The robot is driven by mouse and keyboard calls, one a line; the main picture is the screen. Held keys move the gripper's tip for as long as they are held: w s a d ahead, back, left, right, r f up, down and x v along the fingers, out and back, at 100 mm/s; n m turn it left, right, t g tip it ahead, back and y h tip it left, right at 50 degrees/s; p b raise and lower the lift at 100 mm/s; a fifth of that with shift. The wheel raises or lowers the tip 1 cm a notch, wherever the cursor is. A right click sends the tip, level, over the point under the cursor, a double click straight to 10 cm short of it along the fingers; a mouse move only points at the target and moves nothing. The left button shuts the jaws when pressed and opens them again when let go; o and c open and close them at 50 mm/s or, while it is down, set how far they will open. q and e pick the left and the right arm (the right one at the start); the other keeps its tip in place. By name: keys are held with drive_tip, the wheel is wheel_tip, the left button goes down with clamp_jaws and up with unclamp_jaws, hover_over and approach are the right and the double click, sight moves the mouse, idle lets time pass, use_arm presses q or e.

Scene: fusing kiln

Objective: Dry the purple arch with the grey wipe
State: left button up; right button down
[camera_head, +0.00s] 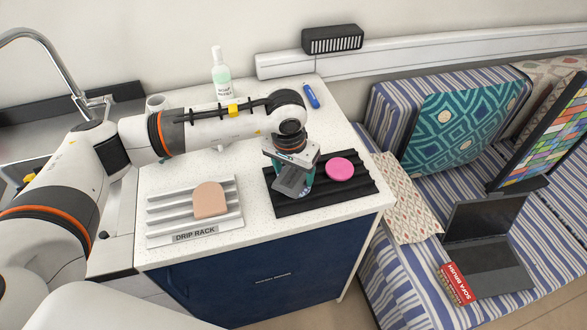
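My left gripper (291,182) points down over the left part of a black ridged mat (335,202). A dark grey flat piece shows at its lower end; I cannot tell whether it is the grey wipe or part of the gripper. A small teal patch shows just right of it, partly covered, and I cannot tell what it belongs to. I cannot make out the purple arch; the gripper covers that part of the mat. Whether the fingers are open or shut is hidden. My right gripper is not in view.
A pink disc (340,169) lies on the mat. A beige arch (209,199) lies on the drip rack (165,217) to the left. A soap bottle (220,78), a cup (157,103) and a blue object (311,96) stand or lie farther back. A sofa is at the right.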

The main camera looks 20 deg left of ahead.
sight(293, 175)
use_arm(q)
drive_tip(key=shift+r, duration=0.25)
idle(0.7)
drive_tip(key=c, duration=0.9)
drive_tip(key=shift+o, duration=0.2)
drive_tip(key=shift+r+p, duration=0.65)
drive_tip(key=shift+r, duration=1.9)
